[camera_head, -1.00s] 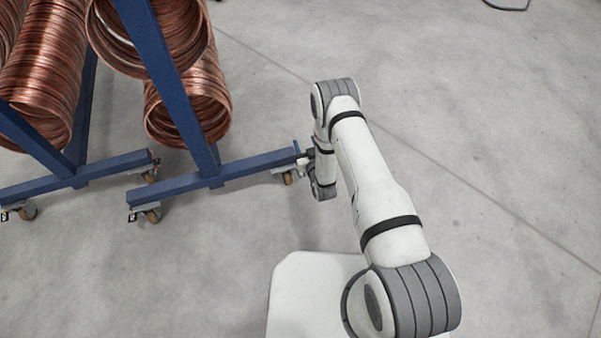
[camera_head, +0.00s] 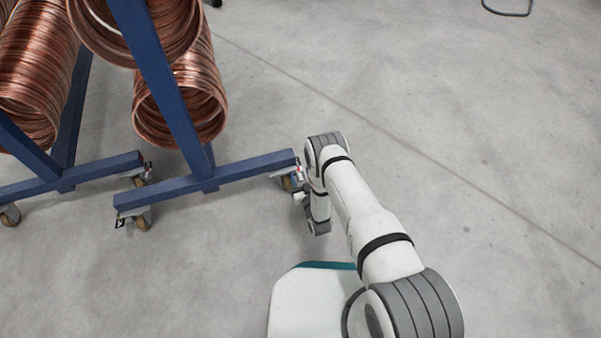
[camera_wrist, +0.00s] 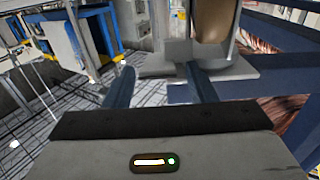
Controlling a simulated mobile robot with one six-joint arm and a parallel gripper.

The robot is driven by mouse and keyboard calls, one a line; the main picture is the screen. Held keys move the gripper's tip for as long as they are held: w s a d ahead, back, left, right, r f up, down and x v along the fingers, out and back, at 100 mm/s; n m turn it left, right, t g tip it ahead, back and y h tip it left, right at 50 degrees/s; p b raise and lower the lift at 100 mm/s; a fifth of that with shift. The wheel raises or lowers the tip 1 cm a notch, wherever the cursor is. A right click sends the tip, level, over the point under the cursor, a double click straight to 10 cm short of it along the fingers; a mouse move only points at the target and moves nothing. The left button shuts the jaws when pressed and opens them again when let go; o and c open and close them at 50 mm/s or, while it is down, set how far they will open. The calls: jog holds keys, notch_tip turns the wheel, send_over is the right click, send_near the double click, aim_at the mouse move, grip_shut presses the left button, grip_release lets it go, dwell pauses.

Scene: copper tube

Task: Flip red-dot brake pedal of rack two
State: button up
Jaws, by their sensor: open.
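My gripper (camera_head: 301,196) is beside the right end of the nearer blue rack's foot beam (camera_head: 250,170), just below the caster there. In the wrist view its two dark fingers (camera_wrist: 160,84) are apart with nothing between them. A grey metal block (camera_wrist: 178,52), perhaps the brake pedal, lies just beyond the fingertips, by the caster's brown wheel (camera_wrist: 213,20). In the head view a tiny red spot (camera_head: 298,162) shows at the beam's end, above the caster wheel (camera_head: 287,183). I cannot tell the pedal's position or whether the fingers touch it.
The nearer rack carries copper coils (camera_head: 180,100) and has another caster (camera_head: 140,220) at its left end. A second blue rack (camera_head: 70,180) with copper coils stands at the left. The concrete floor (camera_head: 470,150) on the right is clear.

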aim_at(297, 165)
jog(key=shift+b+x, duration=0.55)
jog(key=shift+x, duration=1.35)
jog(key=shift+c, duration=0.3)
